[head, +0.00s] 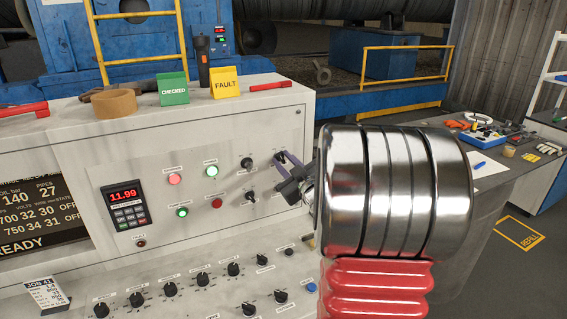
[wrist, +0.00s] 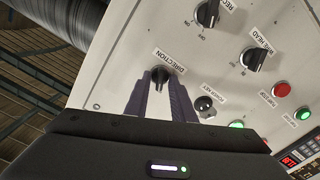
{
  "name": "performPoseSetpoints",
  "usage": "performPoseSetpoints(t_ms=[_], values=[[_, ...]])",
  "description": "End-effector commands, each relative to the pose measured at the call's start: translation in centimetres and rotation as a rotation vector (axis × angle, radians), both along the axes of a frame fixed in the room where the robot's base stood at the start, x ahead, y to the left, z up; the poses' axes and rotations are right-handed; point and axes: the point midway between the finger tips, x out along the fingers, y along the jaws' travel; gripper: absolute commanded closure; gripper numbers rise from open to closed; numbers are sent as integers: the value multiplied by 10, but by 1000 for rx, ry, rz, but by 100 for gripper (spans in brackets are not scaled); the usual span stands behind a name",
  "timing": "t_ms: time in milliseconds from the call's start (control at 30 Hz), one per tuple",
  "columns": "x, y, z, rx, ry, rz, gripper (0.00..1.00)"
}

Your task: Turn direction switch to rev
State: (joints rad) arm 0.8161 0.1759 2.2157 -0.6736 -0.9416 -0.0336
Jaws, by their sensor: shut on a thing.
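The direction switch (wrist: 161,74) is a black knob on the pale control panel, beside its DIRECTION label in the wrist view. My gripper (wrist: 160,82) has its two dark purple fingers on either side of the knob, shut on it. In the head view my gripper (head: 279,168) is at the panel's right part, and I cannot make out the switch between the fingers. The switch's pointer and REV mark are not readable.
Another black knob (wrist: 255,58) and a small toggle-like switch (wrist: 205,104) sit close to the fingers. Lit buttons (head: 211,171) and several lower knobs (head: 233,269) line the panel.

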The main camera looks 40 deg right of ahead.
Motion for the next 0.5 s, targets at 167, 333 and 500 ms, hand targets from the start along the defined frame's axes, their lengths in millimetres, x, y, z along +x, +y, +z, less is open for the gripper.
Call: performPoseSetpoints(t_ms=[167, 333, 500], values=[[1, 2, -1, -50, 16, 4, 100], [1, 2, -1, -65, 20, 4, 100], [1, 2, -1, -65, 21, 5, 100]])
